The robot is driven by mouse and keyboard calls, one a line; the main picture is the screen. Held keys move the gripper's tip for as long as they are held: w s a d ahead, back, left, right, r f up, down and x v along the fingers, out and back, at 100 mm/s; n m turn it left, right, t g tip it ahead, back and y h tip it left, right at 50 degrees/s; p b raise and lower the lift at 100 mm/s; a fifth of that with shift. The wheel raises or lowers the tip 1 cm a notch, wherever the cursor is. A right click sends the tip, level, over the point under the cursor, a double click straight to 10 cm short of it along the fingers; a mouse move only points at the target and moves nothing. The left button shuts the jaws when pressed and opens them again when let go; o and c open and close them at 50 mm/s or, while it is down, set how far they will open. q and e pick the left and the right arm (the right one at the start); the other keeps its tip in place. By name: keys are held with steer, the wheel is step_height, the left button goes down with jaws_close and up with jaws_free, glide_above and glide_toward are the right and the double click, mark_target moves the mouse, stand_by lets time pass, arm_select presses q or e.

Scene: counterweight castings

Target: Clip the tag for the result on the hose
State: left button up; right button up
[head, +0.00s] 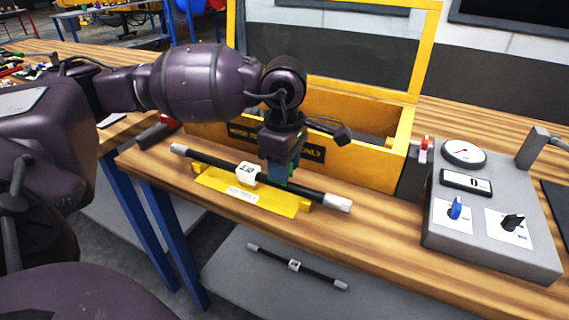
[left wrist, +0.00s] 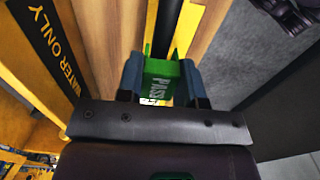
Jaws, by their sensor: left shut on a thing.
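A black hose (head: 212,160) with pale end fittings and a white label (head: 246,173) lies across a yellow cradle (head: 222,187) on the bench. My left gripper (head: 280,176) points down over the hose, right of the white label. Its blue-grey fingers are shut on a green tag (left wrist: 163,78) with white letters that look like PASS. In the left wrist view the hose (left wrist: 167,28) runs in line with the tag and passes behind it. I cannot tell whether the tag touches the hose or is clipped on. My right gripper is not in view.
A yellow box (head: 385,165) with a raised frame stands right behind the hose. A grey panel (head: 480,245) with a gauge (head: 463,153) and knobs stands at the right. Another hose (head: 315,274) lies on the lower shelf. Bench between hose and panel is clear.

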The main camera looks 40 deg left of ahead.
arm_select(q)
steer(key=shift+f+b, duration=0.4)
steer(key=shift+f, duration=0.75)
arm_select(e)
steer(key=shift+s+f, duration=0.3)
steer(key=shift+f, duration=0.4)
arm_select(q)
steer(key=o, duration=0.8)
steer(key=shift+r+p, duration=1.25)
steer(key=shift+r, duration=2.3)
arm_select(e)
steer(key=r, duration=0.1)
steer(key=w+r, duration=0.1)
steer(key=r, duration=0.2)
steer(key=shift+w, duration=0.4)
